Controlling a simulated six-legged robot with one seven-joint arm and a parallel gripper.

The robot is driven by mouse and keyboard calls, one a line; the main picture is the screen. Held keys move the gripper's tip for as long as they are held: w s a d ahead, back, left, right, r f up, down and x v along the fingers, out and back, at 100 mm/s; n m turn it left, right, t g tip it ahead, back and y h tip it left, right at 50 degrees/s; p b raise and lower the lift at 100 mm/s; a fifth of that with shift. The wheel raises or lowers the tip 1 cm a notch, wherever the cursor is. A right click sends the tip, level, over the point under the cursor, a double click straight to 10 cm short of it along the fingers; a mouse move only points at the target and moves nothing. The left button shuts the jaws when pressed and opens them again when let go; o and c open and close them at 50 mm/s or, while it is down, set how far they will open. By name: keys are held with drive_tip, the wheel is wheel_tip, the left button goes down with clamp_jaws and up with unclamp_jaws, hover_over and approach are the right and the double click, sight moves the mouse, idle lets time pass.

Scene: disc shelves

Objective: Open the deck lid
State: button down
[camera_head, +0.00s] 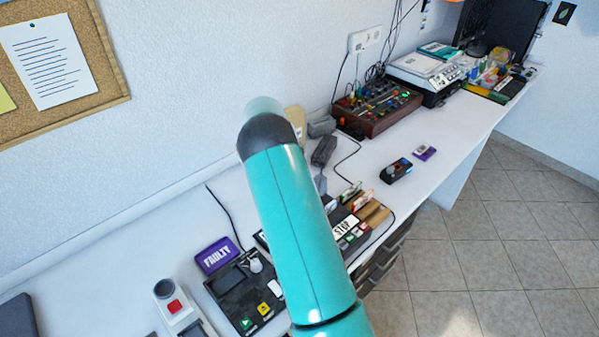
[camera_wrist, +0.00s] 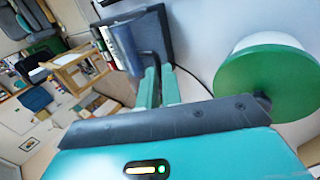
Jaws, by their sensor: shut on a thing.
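In the wrist view my gripper (camera_wrist: 159,82) has its two teal fingers shut on a narrow dark part. That part joins a dark grey panel (camera_wrist: 158,32) with a translucent blue-grey piece (camera_wrist: 124,48) on its left; this looks like the deck and its lid, tilted in the picture, but I cannot tell how far the lid stands open. In the head view my teal arm hides my gripper and whatever it holds. A black unit with green and yellow buttons (camera_head: 232,291) lies left of the arm.
A green round disc on a white cylinder (camera_wrist: 268,84) is close to the right of my fingers. A purple FAULTY sign (camera_head: 217,256), a red-button box (camera_head: 174,306), a STOP panel (camera_head: 346,226) and a mixer (camera_head: 377,106) stand on the white bench. The bench front right is clearer.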

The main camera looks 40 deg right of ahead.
drive_tip(key=shift+s+f, duration=0.15)
drive_tip(key=shift+f, duration=0.25)
drive_tip(key=c, duration=1.6)
unclamp_jaws()
drive_tip(key=shift+r, duration=0.1)
drive_tip(key=shift+o, duration=0.2)
drive_tip(key=v, duration=1.2)
